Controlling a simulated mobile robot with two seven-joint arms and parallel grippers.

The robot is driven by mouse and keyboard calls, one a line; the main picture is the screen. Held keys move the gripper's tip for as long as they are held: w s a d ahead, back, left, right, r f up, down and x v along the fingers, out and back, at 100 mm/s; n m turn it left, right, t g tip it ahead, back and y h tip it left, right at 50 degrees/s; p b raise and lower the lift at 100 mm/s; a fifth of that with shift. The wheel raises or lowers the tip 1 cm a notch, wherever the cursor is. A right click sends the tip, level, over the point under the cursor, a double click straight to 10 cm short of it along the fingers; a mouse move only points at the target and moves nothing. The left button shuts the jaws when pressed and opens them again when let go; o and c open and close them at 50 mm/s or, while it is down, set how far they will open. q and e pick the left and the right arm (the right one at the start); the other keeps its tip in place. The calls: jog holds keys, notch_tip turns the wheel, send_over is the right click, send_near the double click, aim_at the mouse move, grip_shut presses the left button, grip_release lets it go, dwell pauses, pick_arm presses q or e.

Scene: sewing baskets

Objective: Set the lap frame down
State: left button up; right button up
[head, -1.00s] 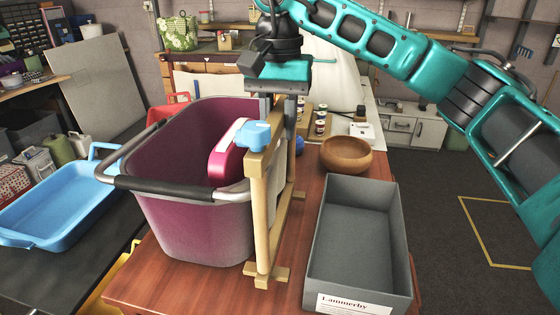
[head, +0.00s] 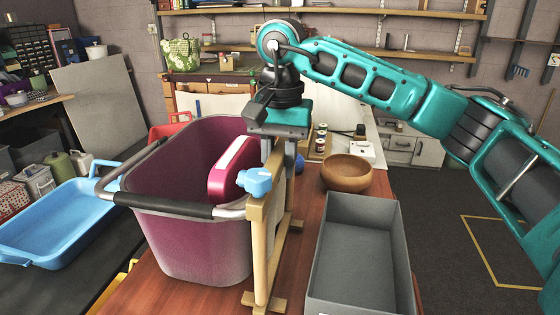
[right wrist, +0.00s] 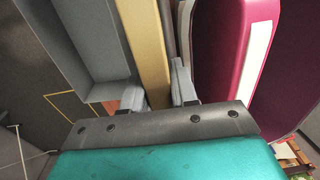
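The lap frame (head: 260,252) is a pale wooden stand with crossways feet, upright between the plum basket (head: 190,248) and the grey box (head: 358,295). A blue knob (head: 255,181) sits at its near top end. Its feet appear at or just above the red-brown tabletop; contact is not clear. My right gripper (head: 285,150) is over its top rail, fingers down. In the right wrist view, my right gripper (right wrist: 160,92) has one finger on each side of the wooden rail (right wrist: 143,40), closed on it. My left gripper is not in view.
The basket has a black-and-metal handle and holds a magenta case with a white stripe (head: 232,165). A wooden bowl (head: 347,172) stands behind the empty grey box. A blue tray (head: 60,235) lies at left. Little tabletop is free around the frame.

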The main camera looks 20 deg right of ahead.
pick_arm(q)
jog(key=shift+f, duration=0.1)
pick_arm(e)
jog(key=o, duration=0.4)
jog(key=shift+s+a+f, duration=0.1)
jog(key=shift+s+f, duration=0.15)
jog(key=shift+f, duration=0.75)
jog(key=shift+o, duration=0.2)
jog(key=shift+r, duration=0.1)
jog(key=shift+r+p, duration=0.3)
jog(key=shift+r, duration=0.05)
jog(key=r+p, duration=0.1)
jog(key=r, duration=0.2)
jog(key=r+p, duration=0.1)
jog(key=r, duration=0.7)
jog(key=shift+w+r+p, duration=0.1)
jog(key=shift+w+p, duration=0.25)
jog(key=shift+p, duration=0.05)
jog(key=shift+r, duration=0.55)
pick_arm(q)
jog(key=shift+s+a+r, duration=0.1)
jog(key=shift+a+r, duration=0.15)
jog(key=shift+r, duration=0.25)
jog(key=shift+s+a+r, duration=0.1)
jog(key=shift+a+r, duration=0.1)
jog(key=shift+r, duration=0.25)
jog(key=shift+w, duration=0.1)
